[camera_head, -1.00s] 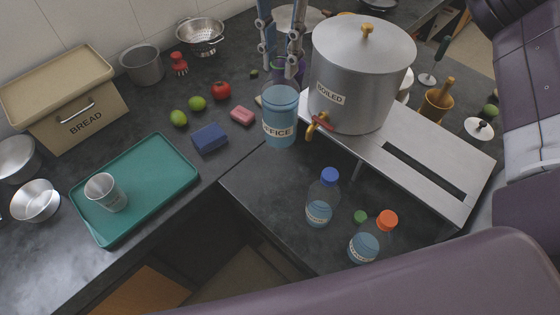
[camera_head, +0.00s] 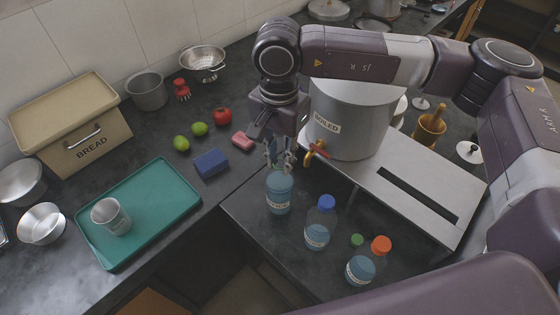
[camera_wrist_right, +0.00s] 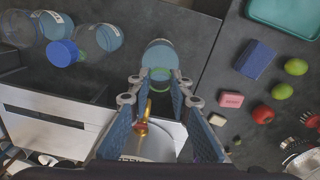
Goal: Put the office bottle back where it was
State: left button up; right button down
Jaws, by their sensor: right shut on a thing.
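The office bottle (camera_head: 280,196), clear with blue contents and a pale label, is upright over the dark lower counter, left of the blue-capped bottle (camera_head: 318,226). My right gripper (camera_head: 279,164) comes down from above and is shut on its top. In the right wrist view the bottle (camera_wrist_right: 160,52) shows beyond my right fingers (camera_wrist_right: 158,98). I cannot tell whether its base touches the counter. A bottle with an orange cap (camera_head: 363,268) stands farther right. A loose green cap (camera_head: 357,240) lies between these two capped bottles. My left gripper is not in view.
A large steel canister marked BOILED (camera_head: 345,133), with a brass tap (camera_head: 314,151), stands on a metal stand (camera_head: 440,222) close behind the bottle. A green tray (camera_head: 160,230), blue sponge (camera_head: 211,163) and bread box (camera_head: 60,150) are on the left counter.

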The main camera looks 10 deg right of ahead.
notch_tip(320, 180, down, 2)
jog(key=shift+w, duration=0.1)
jog(key=shift+f, duration=0.2)
jog(key=c, duration=1.8)
grip_release()
jog(key=shift+o, duration=0.2)
jog(key=shift+r, duration=0.15)
jog(key=shift+r, duration=0.15)
notch_tip(320, 180, up, 11)
jog(key=b, duration=0.3)
jog(key=shift+f, duration=0.2)
jog(key=shift+r, duration=0.6)
